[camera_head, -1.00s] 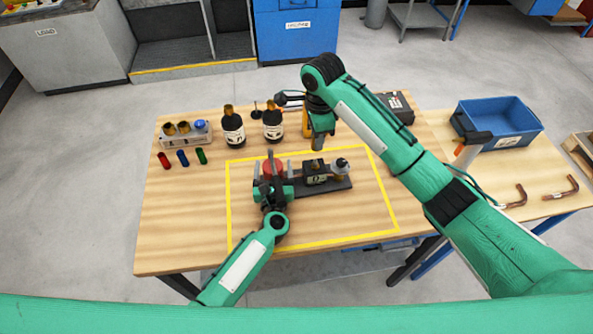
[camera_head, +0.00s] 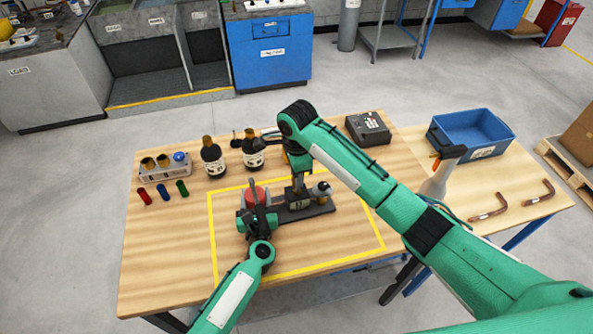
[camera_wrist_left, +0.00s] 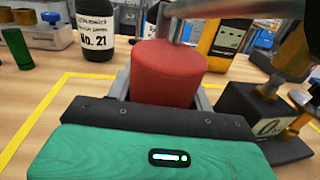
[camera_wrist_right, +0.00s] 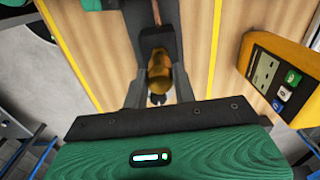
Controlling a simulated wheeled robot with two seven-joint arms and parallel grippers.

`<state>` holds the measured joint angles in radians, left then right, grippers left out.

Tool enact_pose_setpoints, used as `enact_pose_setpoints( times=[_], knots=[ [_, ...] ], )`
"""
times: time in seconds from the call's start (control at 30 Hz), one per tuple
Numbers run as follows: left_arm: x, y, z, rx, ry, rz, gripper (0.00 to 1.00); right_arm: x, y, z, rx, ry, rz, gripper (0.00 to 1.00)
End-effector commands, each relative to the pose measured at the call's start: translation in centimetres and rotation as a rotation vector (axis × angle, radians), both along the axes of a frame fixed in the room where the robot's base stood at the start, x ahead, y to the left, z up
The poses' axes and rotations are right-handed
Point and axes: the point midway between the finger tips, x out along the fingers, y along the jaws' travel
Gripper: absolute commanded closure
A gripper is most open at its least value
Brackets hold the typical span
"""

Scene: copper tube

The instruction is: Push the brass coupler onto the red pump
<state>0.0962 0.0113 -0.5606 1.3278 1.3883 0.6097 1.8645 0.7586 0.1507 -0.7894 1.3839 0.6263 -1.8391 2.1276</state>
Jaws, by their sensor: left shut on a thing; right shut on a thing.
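The red pump (camera_head: 251,194) stands at the left end of a dark base (camera_head: 320,208) inside the yellow outline. My left gripper (camera_head: 256,207) is shut on the pump, which shows upright between the fingers in the left wrist view (camera_wrist_left: 170,72). My right gripper (camera_head: 298,188) is over the base, just right of the pump. In the right wrist view its fingers are shut around the brass coupler (camera_wrist_right: 159,76). A copper tube (camera_wrist_right: 155,12) and a dark block show beyond it. Whether coupler and pump touch is hidden.
Dark bottles (camera_head: 213,158) and a rack (camera_head: 165,165) stand at the back left. A yellow meter (camera_wrist_right: 275,83) is near my right gripper. A blue bin (camera_head: 472,135) and bent copper tubes stand right. The front table is clear.

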Motion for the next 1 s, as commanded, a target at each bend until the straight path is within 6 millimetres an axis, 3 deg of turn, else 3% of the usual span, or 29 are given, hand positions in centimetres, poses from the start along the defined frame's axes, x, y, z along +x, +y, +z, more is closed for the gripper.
enact_pose_setpoints(
  times=[1.0],
  knots=[
    [0.0, 0.0, 0.0, 0.001, 0.000, 0.000, 0.89, 0.0, 0.0, -1.8, 0.000, 0.001, 0.000, 0.97]
  ],
)
